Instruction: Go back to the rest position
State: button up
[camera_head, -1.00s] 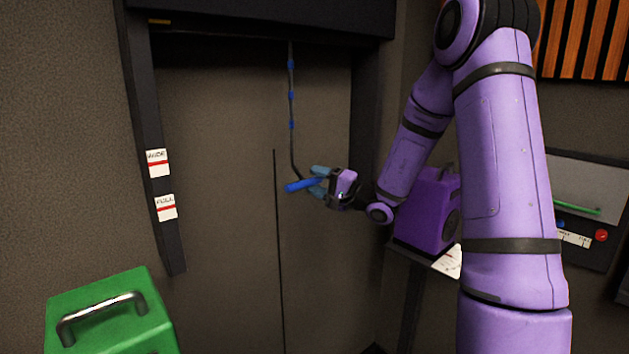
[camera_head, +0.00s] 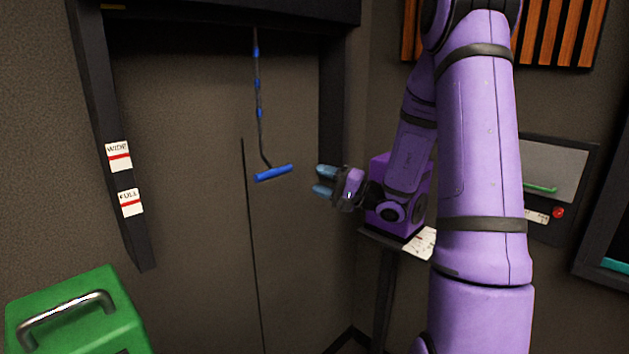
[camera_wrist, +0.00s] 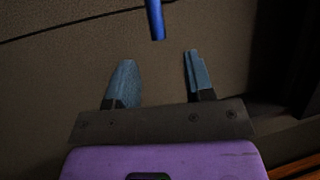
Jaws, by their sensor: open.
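My gripper (camera_head: 322,181) is open and empty, with its two blue-grey fingers pointing left in the head view. The blue pull handle (camera_head: 273,173) hangs from a dark cord (camera_head: 258,100) with blue bands, to the left of my fingertips and apart from them. In the wrist view my two fingers (camera_wrist: 158,82) stand apart with nothing between them. The end of the blue handle (camera_wrist: 155,20) shows beyond them at the top of that view.
A purple box (camera_head: 385,168) stands on a small stand behind my gripper. A green case (camera_head: 75,320) with a metal handle is at the lower left. A dark post (camera_head: 112,120) carries WIDE and FULL labels. A wall panel (camera_head: 555,180) is at the right.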

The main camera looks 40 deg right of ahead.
jog(key=s+a+r+n+g+y, duration=0.15)
jog(key=s+a+n+g, duration=0.25)
jog(key=s+a+g, duration=0.4)
jog(key=s+a+r+n+g+h, duration=0.1)
jog(key=s+a+r+n+g, duration=0.25)
jog(key=a+g, duration=0.45)
jog(key=s+d+r+n+t+h, duration=0.1)
jog(key=s+r+n+t+h, duration=0.2)
jog(key=s+h, duration=0.8)
jog(key=s+r+t, duration=0.1)
jog(key=s, duration=0.3)
jog(key=shift+s+r+t+h, duration=0.3)
jog(key=shift+s+r+h, duration=0.05)
jog(key=shift+s, duration=0.05)
jog(key=shift+c, duration=0.5)
